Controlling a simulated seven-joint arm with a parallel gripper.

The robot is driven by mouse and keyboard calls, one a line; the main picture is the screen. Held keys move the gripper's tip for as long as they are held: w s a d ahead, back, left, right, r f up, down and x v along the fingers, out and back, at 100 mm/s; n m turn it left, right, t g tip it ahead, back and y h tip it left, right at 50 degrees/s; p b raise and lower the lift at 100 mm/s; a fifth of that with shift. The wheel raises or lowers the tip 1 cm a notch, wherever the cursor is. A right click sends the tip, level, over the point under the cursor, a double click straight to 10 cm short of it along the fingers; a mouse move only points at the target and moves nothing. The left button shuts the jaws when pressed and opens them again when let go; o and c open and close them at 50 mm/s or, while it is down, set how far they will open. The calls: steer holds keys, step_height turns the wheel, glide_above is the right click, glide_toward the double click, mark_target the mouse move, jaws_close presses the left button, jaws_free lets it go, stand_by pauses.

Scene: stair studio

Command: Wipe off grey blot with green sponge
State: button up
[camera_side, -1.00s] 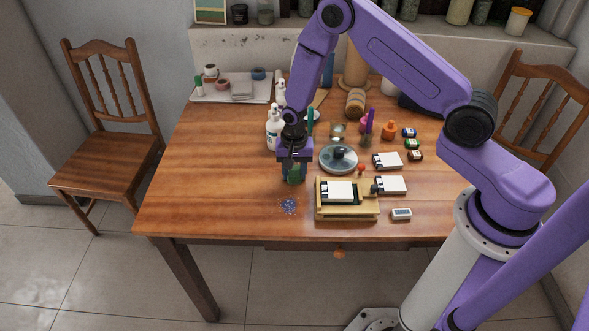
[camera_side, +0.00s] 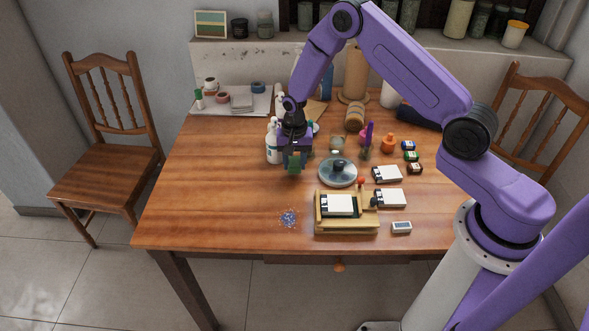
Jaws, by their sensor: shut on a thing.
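The blot (camera_side: 288,217) is a small speckled blue-grey patch on the wooden table near its front edge, left of the wooden tray. My gripper (camera_side: 294,160) points down above the table, behind the blot and apart from it. It is shut on the green sponge (camera_side: 294,168), of which a small part shows below the fingers. The fingers hide the rest of the sponge.
A white pump bottle (camera_side: 273,143) stands close left of my gripper. A round plate (camera_side: 338,173) is to its right. A yellowish wooden tray (camera_side: 346,226) with a card stands right of the blot. The table's left side is clear.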

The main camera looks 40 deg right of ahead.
steer(key=shift+r, duration=2.8)
